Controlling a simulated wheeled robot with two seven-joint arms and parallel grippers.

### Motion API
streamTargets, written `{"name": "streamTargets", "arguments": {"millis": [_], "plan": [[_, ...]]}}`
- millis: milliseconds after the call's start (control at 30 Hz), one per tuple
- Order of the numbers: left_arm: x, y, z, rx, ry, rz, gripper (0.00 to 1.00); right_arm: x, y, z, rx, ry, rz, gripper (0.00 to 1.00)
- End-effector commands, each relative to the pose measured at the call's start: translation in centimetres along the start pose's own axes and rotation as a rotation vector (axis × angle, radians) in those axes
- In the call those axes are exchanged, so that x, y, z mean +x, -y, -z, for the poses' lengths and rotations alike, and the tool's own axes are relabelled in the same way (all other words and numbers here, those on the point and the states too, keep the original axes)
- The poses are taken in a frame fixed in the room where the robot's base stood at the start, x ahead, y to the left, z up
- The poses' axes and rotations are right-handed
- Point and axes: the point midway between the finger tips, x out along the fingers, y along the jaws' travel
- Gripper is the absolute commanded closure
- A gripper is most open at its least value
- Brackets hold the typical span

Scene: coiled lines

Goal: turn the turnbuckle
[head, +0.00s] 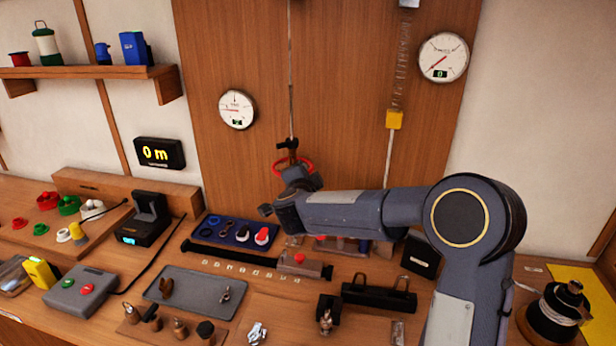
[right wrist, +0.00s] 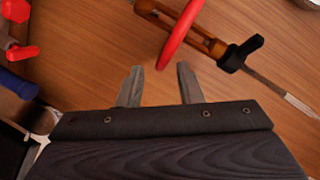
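The turnbuckle (right wrist: 205,42) hangs on a thin rod against the wooden panel. In the right wrist view it has an orange-brown body, a black winged piece at one end and a red ring around it. In the head view the red ring (head: 279,164) shows just above my right gripper (head: 293,176), which partly hides it. In the right wrist view my right gripper (right wrist: 160,68) is open. The near edge of the red ring (right wrist: 172,50) reaches to between the fingertips, with a gap to each finger. I cannot tell how deep it sits. My left gripper is out of view.
Two round dials (head: 237,110) (head: 443,57) are on the wall, with a spring and yellow block (head: 394,119) hanging between them. A black display (head: 160,153) reads 0 m. The bench below holds a grey tray (head: 194,291), a blue tray (head: 235,231) and small hardware.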

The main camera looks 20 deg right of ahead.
Motion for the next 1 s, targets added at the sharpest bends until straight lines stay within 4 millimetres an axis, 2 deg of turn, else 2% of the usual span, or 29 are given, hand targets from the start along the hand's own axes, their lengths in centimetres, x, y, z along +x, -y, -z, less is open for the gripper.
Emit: {"name": "streamTargets", "arguments": {"millis": [33, 200, 333, 1000], "plan": [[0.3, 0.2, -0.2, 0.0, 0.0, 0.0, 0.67, -1.1, 0.0, -0.1, 0.0, 0.0, 0.004, 0.67], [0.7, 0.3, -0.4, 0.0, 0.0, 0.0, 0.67, -3.7, -0.1, -0.1, 0.0, 0.001, 0.002, 0.67], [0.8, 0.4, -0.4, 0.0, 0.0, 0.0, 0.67, -4.8, -0.1, -0.1, -0.001, 0.0, 0.0, 0.67], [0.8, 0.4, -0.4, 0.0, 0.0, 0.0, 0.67, -5.0, -0.1, -0.1, -0.001, 0.001, -0.001, 0.67]]}}
